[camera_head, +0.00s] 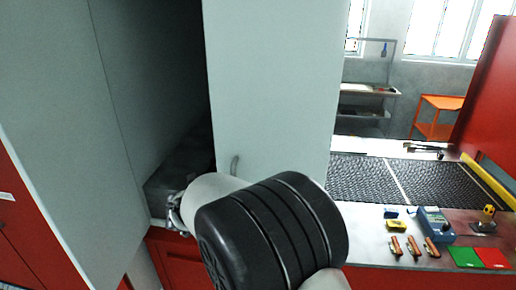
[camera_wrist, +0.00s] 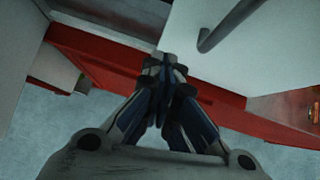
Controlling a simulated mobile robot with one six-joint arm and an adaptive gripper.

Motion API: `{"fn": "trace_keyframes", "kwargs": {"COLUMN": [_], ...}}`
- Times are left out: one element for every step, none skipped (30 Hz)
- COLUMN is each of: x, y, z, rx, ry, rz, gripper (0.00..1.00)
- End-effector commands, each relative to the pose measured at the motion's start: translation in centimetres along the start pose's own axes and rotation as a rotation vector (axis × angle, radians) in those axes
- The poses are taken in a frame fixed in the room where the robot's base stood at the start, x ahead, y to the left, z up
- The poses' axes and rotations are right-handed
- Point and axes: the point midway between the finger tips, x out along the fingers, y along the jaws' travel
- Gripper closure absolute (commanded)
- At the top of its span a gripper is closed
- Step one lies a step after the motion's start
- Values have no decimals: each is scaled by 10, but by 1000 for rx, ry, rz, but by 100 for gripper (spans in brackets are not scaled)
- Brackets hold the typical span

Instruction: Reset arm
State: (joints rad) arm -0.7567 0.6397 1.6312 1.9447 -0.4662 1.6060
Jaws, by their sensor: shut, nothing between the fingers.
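My gripper (camera_wrist: 168,75) is shut and empty in the wrist view. Its fingertips are together in front of the red frame (camera_wrist: 215,98) below a light grey cabinet. A grey cabinet door (camera_wrist: 245,45) with a dark bar handle (camera_wrist: 225,25) is to the right of the fingers, apart from them. In the head view my gripper (camera_head: 174,212) is partly hidden behind my own arm, low at the cabinet opening.
A dark mesh belt (camera_head: 370,180) runs at the right. Near its front edge lie a blue device (camera_head: 436,224), a yellow item (camera_head: 396,225), several small orange-brown parts (camera_head: 413,245), and green (camera_head: 466,257) and red (camera_head: 492,257) pads. An orange table (camera_head: 437,115) stands behind.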

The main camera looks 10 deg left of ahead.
Motion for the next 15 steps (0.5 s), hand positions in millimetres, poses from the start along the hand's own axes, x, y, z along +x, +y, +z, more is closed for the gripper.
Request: {"fn": "trace_keyframes", "kwargs": {"x": [-5, -9, -16, -24, -32, -46, -57, -69, -85, -96, -109, -124, -135, -146, -159], "y": [-6, -10, -17, -23, -31, -42, -50, -58, -70, -78, -87, -99, -108, -117, -130], "z": [11, 19, 32, 41, 51, 62, 68, 73, 75, 74, 71, 63, 55, 46, 30], "rx": [-39, -78, -148, -214, -290, -406, -504, -604, -743, -847, -952, -1096, -1204, -1313, -1458], "ry": [-26, -45, -79, -108, -141, -187, -221, -255, -296, -322, -347, -375, -390, -403, -413], "rz": [17, 33, 56, 76, 95, 120, 137, 152, 167, 176, 182, 188, 191, 193, 195], "gripper": [100, 100, 100, 100, 100, 100, 100, 100, 100, 100, 100, 100, 100, 100, 100]}}
